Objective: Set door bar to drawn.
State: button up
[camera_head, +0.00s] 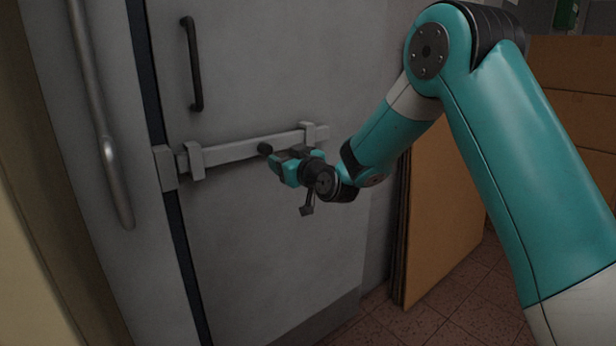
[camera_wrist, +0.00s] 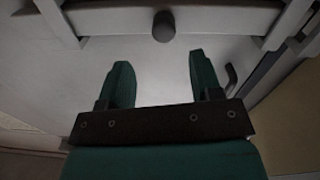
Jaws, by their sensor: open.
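The door bar (camera_head: 240,151) is a flat grey bar lying across a grey door, held in a left bracket (camera_head: 194,161) and a right bracket (camera_head: 315,133). Its left end lies close to a keeper block (camera_head: 165,168) across the dark door gap; I cannot tell whether it enters the block. A dark round knob (camera_head: 265,149) sticks out from the bar. The bar also crosses the top of the wrist view (camera_wrist: 215,22), with the knob (camera_wrist: 163,27) near its middle. My gripper (camera_head: 279,163) is open and empty beside the knob. In the wrist view, its fingers (camera_wrist: 161,72) are apart, with the knob beyond them.
A black door handle (camera_head: 194,65) is above the bar, and a long metal handle (camera_head: 103,130) is on the panel at left. Brown boards (camera_head: 445,220) lean at right of the door. The tiled floor (camera_head: 455,312) shows at lower right.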

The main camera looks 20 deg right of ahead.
jog(key=b+v, duration=0.3)
jog(key=v, duration=0.6)
jog(key=shift+s, duration=0.2)
jog(key=shift+d, duration=0.1)
jog(key=s+a+r+n+g+y+p, duration=0.3)
jog(key=s+a+g+y+p, duration=0.15)
jog(key=s+a+g, duration=0.55)
jog(key=s+r+g+h+p, duration=0.1)
jog(key=s+g+h+p, duration=0.3)
jog(key=s, duration=2)
jog(key=g+p, duration=0.1)
jog(key=g, duration=0.2)
jog(key=shift+d+r+m+h, duration=0.3)
jog(key=shift+r+h, duration=0.05)
